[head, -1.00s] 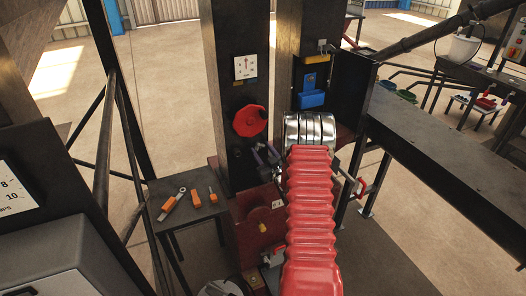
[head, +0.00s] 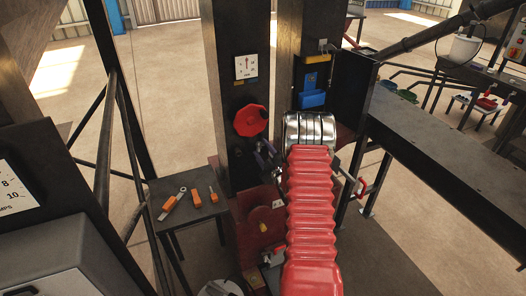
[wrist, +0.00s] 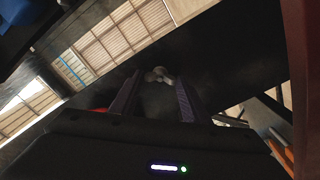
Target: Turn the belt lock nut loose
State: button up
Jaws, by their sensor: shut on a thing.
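The belt lock nut (wrist: 158,75) shows in the wrist view as a small, pale, rounded metal piece against a dark surface, between the tips of my fingers. My gripper (wrist: 157,84) is shut on it, with one dark finger on each side. In the head view my gripper (head: 263,156) is small and dark purple, at the dark column just below the red handwheel (head: 250,120). The nut cannot be made out there. My red ribbed arm cover hides part of the press to the right of the gripper.
A small table (head: 177,218) at left holds a wrench (head: 172,203) and orange-handled tools. A white dial (head: 246,67) sits on the column above the handwheel. A blue box (head: 312,99) hangs on the second column. A long dark beam (head: 440,140) runs along the right.

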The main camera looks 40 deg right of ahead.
jog(key=shift+s+f, duration=0.15)
jog(key=shift+f, duration=0.2)
jog(key=o, duration=1)
jog(key=shift+r, duration=0.2)
jog(key=shift+o, duration=0.2)
jog(key=v, duration=1.3)
jog(key=shift+s, duration=0.35)
jog(key=shift+f, duration=0.1)
